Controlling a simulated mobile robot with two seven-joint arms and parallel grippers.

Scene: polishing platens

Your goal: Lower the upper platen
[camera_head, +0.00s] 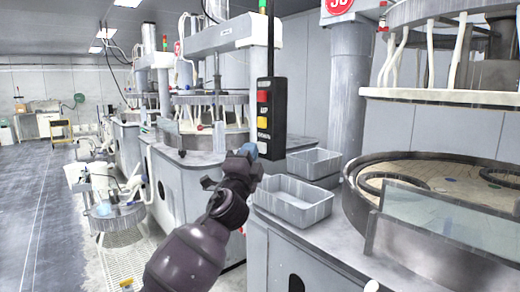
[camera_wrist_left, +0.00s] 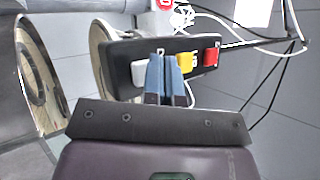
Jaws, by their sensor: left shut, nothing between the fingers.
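A black control box (camera_head: 266,112) hangs from a pole in the middle of the head view, with a red button (camera_head: 263,97) above a yellow button (camera_head: 263,122). In the left wrist view the box (camera_wrist_left: 125,50) also has a white button (camera_wrist_left: 139,73). My left gripper (camera_head: 258,150) is shut and empty at the box's lower end. Its blue fingers (camera_wrist_left: 167,68) overlap the box between the white and yellow buttons; I cannot tell whether they touch. The upper platen (camera_head: 445,10), with white hoses beneath, is raised above the lower platen (camera_head: 437,175) at right. My right gripper is out of view.
Two grey bins (camera_head: 292,200) (camera_head: 314,163) stand on the machine ledge just right of my left gripper. A clear guard (camera_head: 450,222) edges the lower platen. Other polishing machines (camera_head: 205,135) stand behind. The aisle floor (camera_head: 45,200) at left is open.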

